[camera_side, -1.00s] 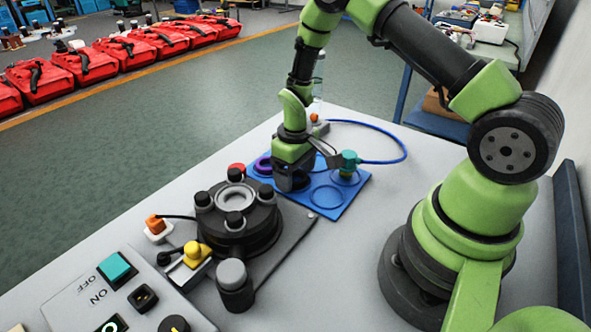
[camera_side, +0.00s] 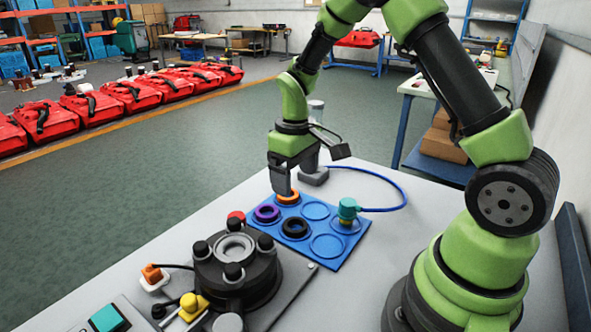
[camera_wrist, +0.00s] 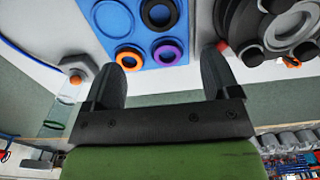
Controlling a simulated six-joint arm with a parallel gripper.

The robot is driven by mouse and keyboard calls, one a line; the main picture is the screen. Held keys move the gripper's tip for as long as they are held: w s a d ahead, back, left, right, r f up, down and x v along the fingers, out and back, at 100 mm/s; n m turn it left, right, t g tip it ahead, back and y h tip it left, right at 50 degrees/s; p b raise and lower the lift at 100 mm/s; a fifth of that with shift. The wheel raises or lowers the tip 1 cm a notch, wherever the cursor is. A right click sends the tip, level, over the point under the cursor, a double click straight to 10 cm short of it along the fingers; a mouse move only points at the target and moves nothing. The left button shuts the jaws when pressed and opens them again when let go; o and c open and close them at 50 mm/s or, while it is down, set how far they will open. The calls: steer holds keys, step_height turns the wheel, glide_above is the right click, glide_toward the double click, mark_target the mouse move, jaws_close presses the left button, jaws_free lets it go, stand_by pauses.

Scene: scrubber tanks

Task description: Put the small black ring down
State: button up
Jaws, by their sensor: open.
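The small black ring (camera_side: 295,228) lies flat on the blue mat (camera_side: 336,257), in the middle of its near row. In the wrist view the black ring (camera_wrist: 158,13) lies near the top edge, beyond my fingertips. My gripper (camera_side: 283,188) is open and empty, above the far left end of the mat and apart from the black ring. In the wrist view my gripper's two fingers (camera_wrist: 170,55) stand wide apart with nothing between them.
A purple ring (camera_side: 267,213) and an orange ring (camera_side: 288,197) lie on the mat. A dark round fixture (camera_side: 236,268) stands left of the mat. Some outlined circles on the mat are empty.

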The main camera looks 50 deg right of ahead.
steer(key=s+a+r+m+t, duration=0.1)
steer(key=s+a+r+t, duration=0.15)
steer(key=r, duration=0.45)
steer(key=s+a+r+m+t, duration=0.1)
steer(key=s+a+r, duration=0.1)
steer(key=s+r, duration=0.35)
steer(key=s+a+r+m+t+y, duration=0.2)
steer(key=s+r, duration=0.4)
steer(key=s, duration=0.3)
steer(key=shift+a+t, duration=0.85)
steer(key=shift+a, duration=0.3)
